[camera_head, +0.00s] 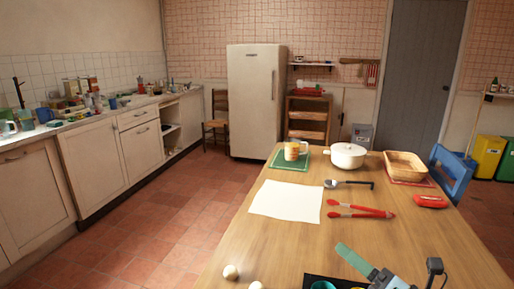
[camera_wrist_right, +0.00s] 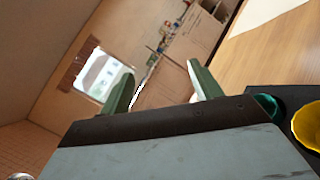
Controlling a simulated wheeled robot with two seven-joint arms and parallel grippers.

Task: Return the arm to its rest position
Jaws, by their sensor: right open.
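My right arm comes in at the bottom right of the head view, and its green-fingered gripper (camera_head: 355,260) is low over the near part of the wooden table (camera_head: 235,250). In the right wrist view the two green fingers of this gripper (camera_wrist_right: 162,84) stand well apart with nothing between them. The gripper is open and empty. A black tray (camera_wrist_right: 262,97) lies close beside it, with a teal cup (camera_wrist_right: 267,105) and a yellow cup (camera_wrist_right: 308,125). My left gripper is not in view.
On the table are a white sheet (camera_head: 287,201), red tongs (camera_head: 358,214), a dark-handled utensil (camera_head: 350,184), a white pot (camera_head: 347,156), a mug (camera_head: 291,151), a basket (camera_head: 405,165) and egg-like objects (camera_head: 230,271). The left floor is clear.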

